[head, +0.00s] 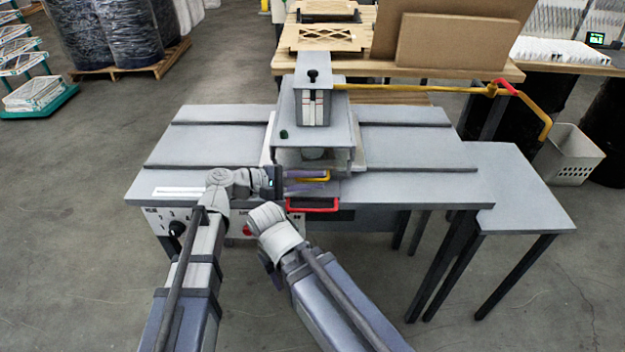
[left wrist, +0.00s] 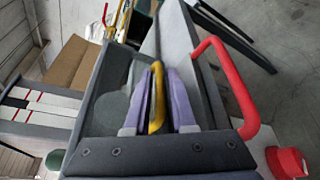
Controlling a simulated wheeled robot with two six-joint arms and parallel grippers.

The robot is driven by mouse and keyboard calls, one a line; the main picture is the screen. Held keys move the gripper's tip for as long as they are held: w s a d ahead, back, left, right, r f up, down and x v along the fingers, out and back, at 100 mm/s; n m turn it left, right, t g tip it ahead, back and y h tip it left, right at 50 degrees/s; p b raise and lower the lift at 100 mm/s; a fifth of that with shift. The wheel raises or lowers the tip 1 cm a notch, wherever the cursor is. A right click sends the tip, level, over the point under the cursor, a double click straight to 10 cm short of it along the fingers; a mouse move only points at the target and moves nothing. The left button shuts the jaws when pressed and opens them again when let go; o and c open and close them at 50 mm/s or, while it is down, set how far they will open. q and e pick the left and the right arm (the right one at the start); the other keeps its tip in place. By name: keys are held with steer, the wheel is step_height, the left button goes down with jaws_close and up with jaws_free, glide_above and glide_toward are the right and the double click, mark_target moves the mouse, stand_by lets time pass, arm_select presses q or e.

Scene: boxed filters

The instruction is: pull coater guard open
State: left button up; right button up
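The coater (head: 312,135) is a grey machine on a grey table, with a raised grey housing in the middle. A yellow handle (head: 322,178) sticks out low at its front; the guard panel itself is hard to make out. A red handle (head: 312,209) is just below, at the table's front edge. My left gripper (head: 308,181) has its purple fingers on either side of the yellow handle, apparently shut on it. The left wrist view shows the yellow bar (left wrist: 157,100) between the fingers and the red handle (left wrist: 236,90) to the right.
A yellow bar (head: 420,88) with a red-ended crank reaches right from the coater. A wooden table (head: 505,70) with boxes stands behind. A control panel with a black knob (head: 177,228) is at the front left. A lower grey side table (head: 520,190) is clear.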

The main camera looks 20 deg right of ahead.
arm_select(q)
jaws_close()
stand_by(1.0)
